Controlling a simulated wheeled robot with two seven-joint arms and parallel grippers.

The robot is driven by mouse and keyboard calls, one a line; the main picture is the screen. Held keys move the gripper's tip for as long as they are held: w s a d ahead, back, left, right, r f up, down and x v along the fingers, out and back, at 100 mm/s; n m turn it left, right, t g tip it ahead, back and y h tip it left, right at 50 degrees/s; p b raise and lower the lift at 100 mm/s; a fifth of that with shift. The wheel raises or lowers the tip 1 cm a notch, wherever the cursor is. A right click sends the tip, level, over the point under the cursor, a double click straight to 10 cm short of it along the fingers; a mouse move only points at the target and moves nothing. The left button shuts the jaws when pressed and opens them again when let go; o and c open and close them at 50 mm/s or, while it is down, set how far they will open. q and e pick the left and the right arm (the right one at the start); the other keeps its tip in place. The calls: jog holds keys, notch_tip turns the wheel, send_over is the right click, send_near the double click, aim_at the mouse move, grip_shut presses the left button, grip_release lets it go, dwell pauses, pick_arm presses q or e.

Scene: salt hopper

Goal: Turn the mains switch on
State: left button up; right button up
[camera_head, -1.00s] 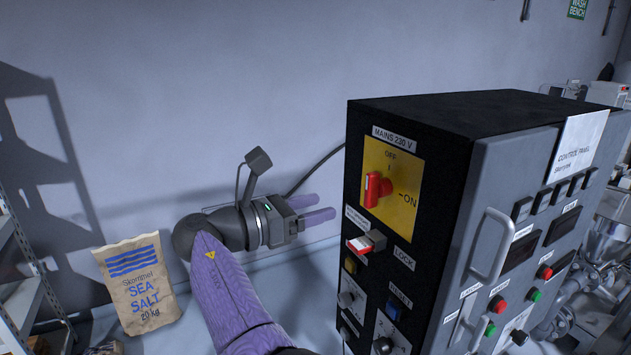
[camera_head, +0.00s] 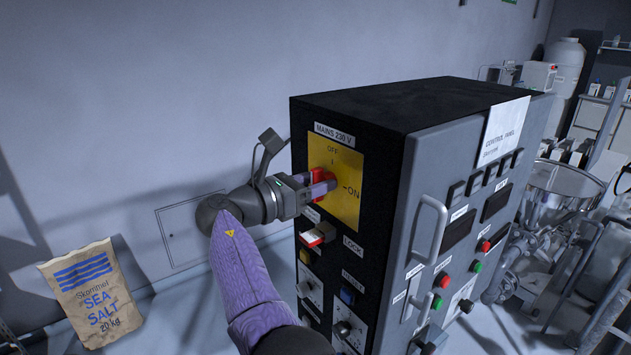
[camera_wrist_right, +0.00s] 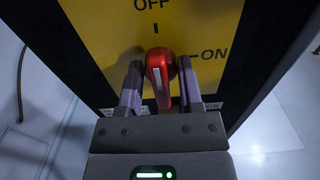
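The mains switch is a red knob (camera_head: 318,174) on a yellow plate (camera_head: 347,206) marked OFF at the top and ON at the right. In the right wrist view the red knob (camera_wrist_right: 160,72) stands upright, its white line in line with the OFF mark. My right gripper (camera_head: 322,184) is at the plate, its fingers on either side of the knob. The right wrist view shows the fingers (camera_wrist_right: 160,85) with narrow gaps to the knob, so it looks open. Contact deeper down is hidden. My left gripper is not in view.
Below the plate on the black cabinet (camera_head: 390,103) sit a red-and-white lock switch (camera_head: 318,235) and several knobs. A grey door handle (camera_head: 430,230) sticks out on the right face. A sea salt bag (camera_head: 92,295) stands at the lower left by the wall.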

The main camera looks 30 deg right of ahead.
grip_shut()
